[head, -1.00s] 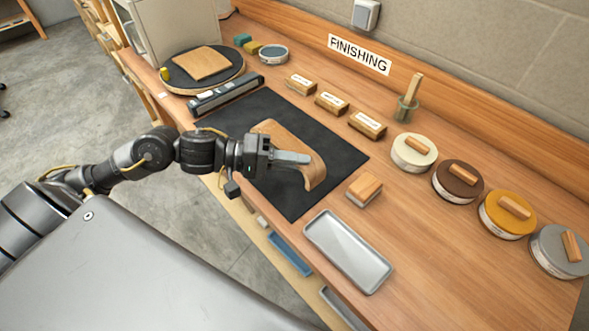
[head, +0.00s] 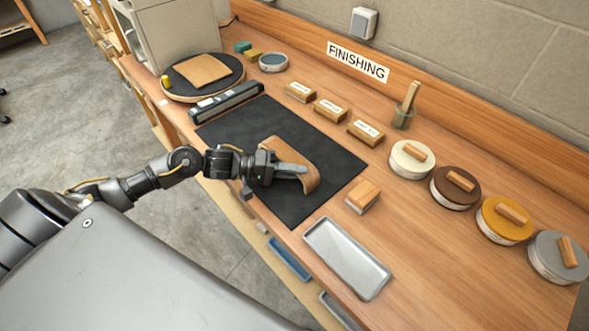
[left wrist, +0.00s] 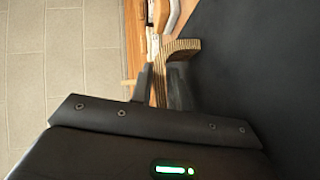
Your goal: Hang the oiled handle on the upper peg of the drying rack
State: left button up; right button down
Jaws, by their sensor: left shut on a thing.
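The handle (head: 303,163) is a bent piece of light laminated wood, a flat length with a curved end. It is over the black mat (head: 222,133) in the head view. My left gripper (head: 291,168) is shut on it, fingers lying along its near side. In the left wrist view the handle's striped edge (left wrist: 181,47) shows between the two fingers (left wrist: 165,90). I cannot tell whether the handle touches the mat. No drying rack or peg can be made out in either view. My right gripper is not in view.
A sanding block (head: 363,196) and a metal tray (head: 346,259) are right of the mat. Several lidded tins (head: 411,159) stand along the right. The mat's right part is clear.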

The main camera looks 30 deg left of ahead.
pick_arm(q)
jog(key=shift+f, duration=0.1)
jog(key=o, duration=0.8)
jog(key=shift+o, duration=0.2)
jog(key=b+v, duration=0.1)
jog(key=v, duration=1)
jog(key=shift+b, duration=0.35)
jog(key=shift+s+a+r, duration=0.2)
jog(key=shift+s+a, duration=0.05)
jog(key=shift+a, duration=0.15)
